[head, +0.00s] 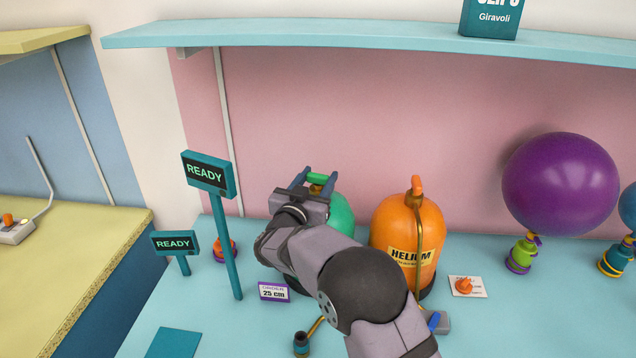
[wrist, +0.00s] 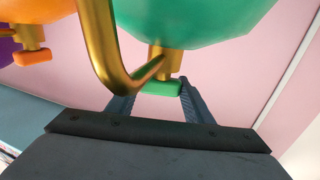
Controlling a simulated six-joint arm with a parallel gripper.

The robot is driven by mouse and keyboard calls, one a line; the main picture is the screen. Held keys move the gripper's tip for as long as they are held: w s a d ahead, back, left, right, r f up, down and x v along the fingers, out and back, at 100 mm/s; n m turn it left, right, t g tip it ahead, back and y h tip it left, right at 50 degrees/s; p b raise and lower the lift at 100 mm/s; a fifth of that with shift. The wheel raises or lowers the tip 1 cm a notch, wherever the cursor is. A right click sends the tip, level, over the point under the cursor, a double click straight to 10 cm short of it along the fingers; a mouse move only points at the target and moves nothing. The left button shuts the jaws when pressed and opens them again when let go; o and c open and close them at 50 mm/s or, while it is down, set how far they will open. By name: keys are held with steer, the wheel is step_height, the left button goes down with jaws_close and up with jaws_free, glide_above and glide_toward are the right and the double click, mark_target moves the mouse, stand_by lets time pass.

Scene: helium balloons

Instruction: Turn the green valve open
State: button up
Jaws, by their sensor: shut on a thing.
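The green valve (head: 317,178) is a short green bar on top of the green tank (head: 342,214), which is mostly hidden behind my arm in the head view. My gripper (head: 316,181) is at the top of this tank, one dark finger on each side of the valve, shut on it. In the wrist view the green valve (wrist: 161,88) sits between the two fingers, below a gold neck (wrist: 165,62). The valve bar lies crosswise from finger to finger.
An orange helium tank (head: 405,238) with an orange valve (head: 417,185) stands just right. A gold pipe (wrist: 105,50) passes close to my gripper. Two READY signs (head: 208,174) stand left. A purple balloon (head: 560,184) floats right. A blue shelf (head: 370,42) runs overhead.

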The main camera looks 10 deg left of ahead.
steer(key=shift+d+f+n+y+b, duration=0.15)
steer(key=shift+n+y+b, duration=0.55)
steer(key=shift+y+b, duration=0.4)
steer(key=shift+n+y+b, duration=0.5)
steer(key=shift+y+b, duration=0.2)
steer(key=shift+b, duration=0.1)
steer(key=shift+r+y, duration=0.25)
steer(key=shift+y, duration=0.15)
steer(key=o, duration=1.1)
steer(key=shift+c, duration=0.2)
steer(key=shift+f, duration=0.1)
